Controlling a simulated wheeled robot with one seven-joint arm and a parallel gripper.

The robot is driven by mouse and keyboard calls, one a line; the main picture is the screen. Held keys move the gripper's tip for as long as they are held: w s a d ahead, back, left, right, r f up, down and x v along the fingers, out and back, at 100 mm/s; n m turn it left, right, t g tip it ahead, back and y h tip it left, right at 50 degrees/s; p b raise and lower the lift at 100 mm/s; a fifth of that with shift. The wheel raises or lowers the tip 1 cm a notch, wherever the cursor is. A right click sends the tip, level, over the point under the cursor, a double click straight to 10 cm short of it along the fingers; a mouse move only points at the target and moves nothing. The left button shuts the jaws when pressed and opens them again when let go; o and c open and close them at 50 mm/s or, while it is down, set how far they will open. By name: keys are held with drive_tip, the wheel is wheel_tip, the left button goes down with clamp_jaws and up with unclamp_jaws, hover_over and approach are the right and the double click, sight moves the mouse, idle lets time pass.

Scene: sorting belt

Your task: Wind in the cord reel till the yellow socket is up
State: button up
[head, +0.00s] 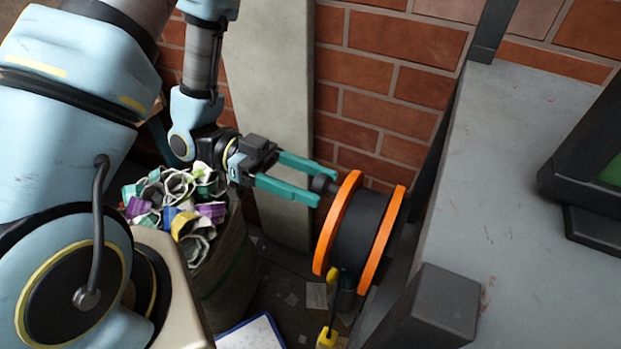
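The cord reel has a black drum (360,231) between two orange flanges, mounted by the side of the grey bench. A dark crank knob (323,184) sticks out from its left face. A dark cord (334,304) hangs below the reel. The yellow socket (326,339) is at its lower end, at the bottom edge of the view. A small yellow piece (333,275) sits higher, just under the reel.
A sack (227,264) full of crumpled coloured scraps stands left of the reel. The grey bench top (540,150) fills the right, with a dark box (446,300) at its near corner and a dark-framed screen (598,165). A brick wall (385,95) closes the back.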

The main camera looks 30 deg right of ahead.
drive_tip(key=b+v, duration=0.1)
drive_tip(key=v, duration=0.9)
drive_tip(key=shift+w+a+b, duration=0.2)
drive_tip(key=shift+w+b, duration=0.15)
drive_tip(key=shift+f, duration=0.1)
